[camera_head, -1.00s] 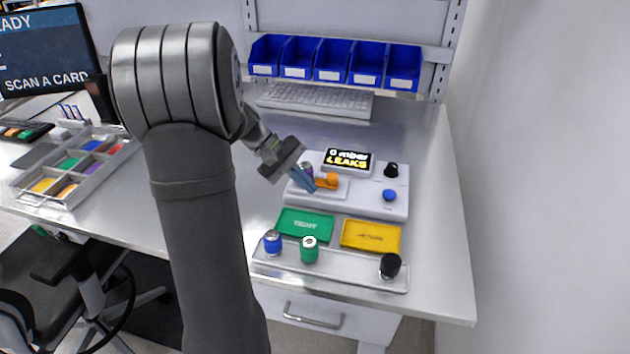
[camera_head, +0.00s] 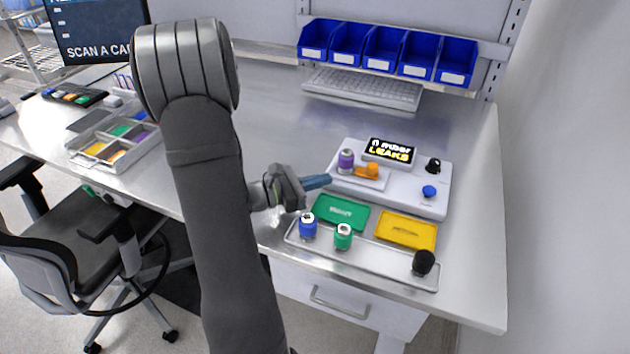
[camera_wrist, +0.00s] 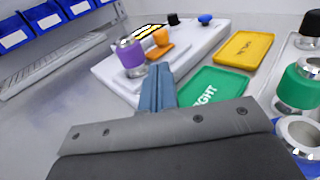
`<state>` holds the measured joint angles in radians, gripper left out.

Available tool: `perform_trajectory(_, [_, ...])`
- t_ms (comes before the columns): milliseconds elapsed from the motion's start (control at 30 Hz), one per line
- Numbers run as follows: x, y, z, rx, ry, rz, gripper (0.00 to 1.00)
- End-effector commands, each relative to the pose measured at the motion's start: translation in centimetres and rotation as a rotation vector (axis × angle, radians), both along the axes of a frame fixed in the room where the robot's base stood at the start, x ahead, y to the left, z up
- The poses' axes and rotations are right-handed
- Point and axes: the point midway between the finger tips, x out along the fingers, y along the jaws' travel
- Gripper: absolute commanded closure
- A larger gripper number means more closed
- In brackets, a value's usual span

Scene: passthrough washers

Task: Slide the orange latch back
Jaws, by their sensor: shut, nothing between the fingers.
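The orange latch (camera_head: 372,170) sits on the white test device (camera_head: 430,192), to the right of a purple cylinder (camera_head: 346,161) with a metal top. In the wrist view the latch (camera_wrist: 161,38) is just right of and behind the purple cylinder (camera_wrist: 131,56). My gripper (camera_head: 328,181) is shut and empty, its blue fingers together. In the head view its tips are at the left front of the device, below the purple cylinder and apart from the latch. In the wrist view the fingers (camera_wrist: 158,75) point toward the latch.
A green tray (camera_head: 340,212) and a yellow tray (camera_head: 405,230) lie in front of the device. A metal rack (camera_head: 375,262) holds blue, green and black-topped cylinders. The device also has a black knob (camera_head: 433,165) and a blue button (camera_head: 429,191).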

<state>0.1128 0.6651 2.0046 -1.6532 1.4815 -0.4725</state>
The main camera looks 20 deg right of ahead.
Motion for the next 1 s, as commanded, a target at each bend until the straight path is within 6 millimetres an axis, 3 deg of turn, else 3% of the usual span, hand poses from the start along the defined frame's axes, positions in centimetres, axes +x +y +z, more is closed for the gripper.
perform_trajectory(300, [-0.1, -5.8, -0.3, 0.0, -0.002, -0.005, 1.0])
perform_trajectory(500, [-0.1, -8.6, -0.4, 0.001, -0.001, -0.004, 1.0])
perform_trajectory(700, [0.0, -9.9, -0.4, 0.001, -0.001, -0.002, 1.0])
perform_trajectory(1000, [0.0, -10.1, -0.4, 0.001, -0.002, -0.001, 1.0])
